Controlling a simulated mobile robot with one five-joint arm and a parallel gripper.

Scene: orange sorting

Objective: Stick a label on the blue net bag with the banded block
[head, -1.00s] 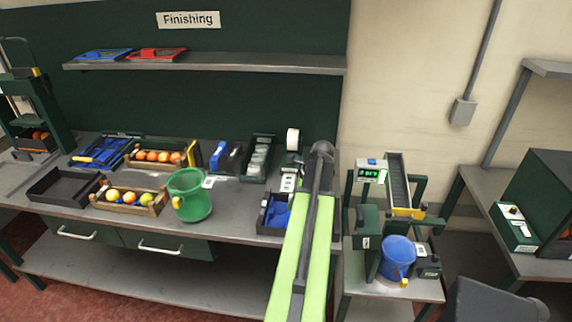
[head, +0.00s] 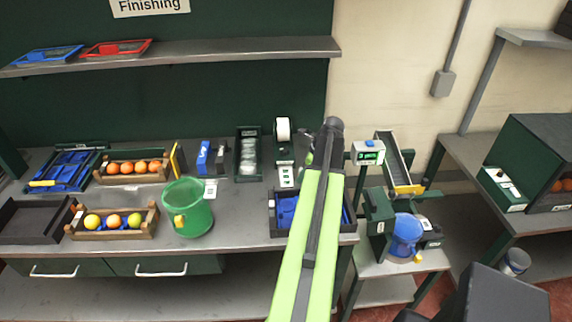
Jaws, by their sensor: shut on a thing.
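My green arm reaches over the right end of the bench, and its dark end joint hides most of my gripper (head: 309,158). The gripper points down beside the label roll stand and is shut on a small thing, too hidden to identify. I cannot make out bands on it. Blue material (head: 287,212), possibly the blue net bag, lies in a dark tray (head: 273,230) below, partly covered by my arm. I cannot tell whether it bears a label. A white label roll (head: 283,129) stands just left of the gripper.
A green bucket (head: 188,212), an orange crate (head: 133,172) and a mixed fruit crate (head: 112,226) stand left. A scale display (head: 368,153), chute (head: 396,160) and blue bucket (head: 406,232) stand right. Bare bench (head: 240,215) lies between green bucket and dark tray.

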